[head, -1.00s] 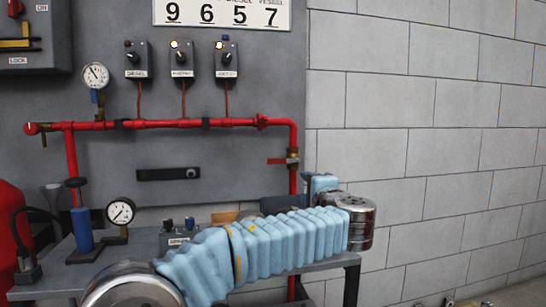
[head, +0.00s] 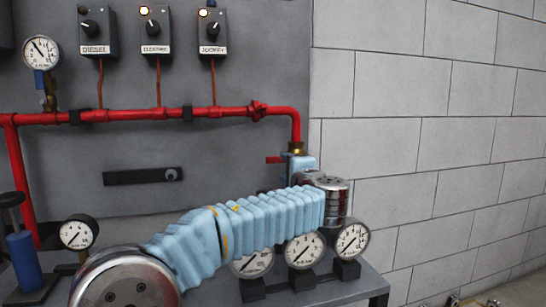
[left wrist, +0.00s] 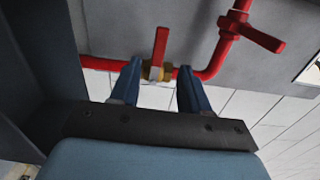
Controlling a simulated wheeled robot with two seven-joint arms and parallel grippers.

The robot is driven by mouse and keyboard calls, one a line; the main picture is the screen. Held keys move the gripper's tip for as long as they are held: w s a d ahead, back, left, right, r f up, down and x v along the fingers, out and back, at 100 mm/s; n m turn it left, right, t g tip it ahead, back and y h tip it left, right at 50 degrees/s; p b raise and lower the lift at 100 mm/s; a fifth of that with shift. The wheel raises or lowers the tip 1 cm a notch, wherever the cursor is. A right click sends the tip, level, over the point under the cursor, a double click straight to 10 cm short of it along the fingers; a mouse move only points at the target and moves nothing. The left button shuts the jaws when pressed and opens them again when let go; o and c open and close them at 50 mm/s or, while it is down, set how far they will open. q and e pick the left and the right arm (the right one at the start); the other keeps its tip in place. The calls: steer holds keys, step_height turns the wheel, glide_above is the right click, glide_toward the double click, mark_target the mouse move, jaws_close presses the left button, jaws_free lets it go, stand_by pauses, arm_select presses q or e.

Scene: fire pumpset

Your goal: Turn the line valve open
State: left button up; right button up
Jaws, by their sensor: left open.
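The line valve has a brass body (head: 297,149) on the vertical end of the red pipe, and its red lever (head: 273,160) points left, crosswise to the pipe. In the left wrist view the brass body (left wrist: 157,72) and red lever (left wrist: 160,45) show between the fingertips. My left gripper (left wrist: 161,66) is open, with one blue finger on each side of the valve and gaps to the lever. In the head view the light-blue gripper body (head: 299,166) is at the valve, its fingers hidden. My right gripper is not in view.
The red pipe (head: 150,115) runs along the grey panel (head: 235,150). Three gauges, one of them here (head: 304,250), stand on the grey bench below my left arm. A second red handle (left wrist: 250,30) shows farther along the pipe. The brick wall (head: 430,140) is at right.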

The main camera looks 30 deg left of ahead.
mark_target(277, 160)
arm_select(q)
steer(key=p+x, duration=0.2)
steer(key=x, duration=0.8)
steer(key=shift+w+a+p, duration=0.15)
steer(key=shift+w+p, duration=0.05)
steer(key=shift+p, duration=0.1)
steer(key=shift+w+a, duration=0.3)
steer(key=shift+a, duration=0.05)
jaws_close()
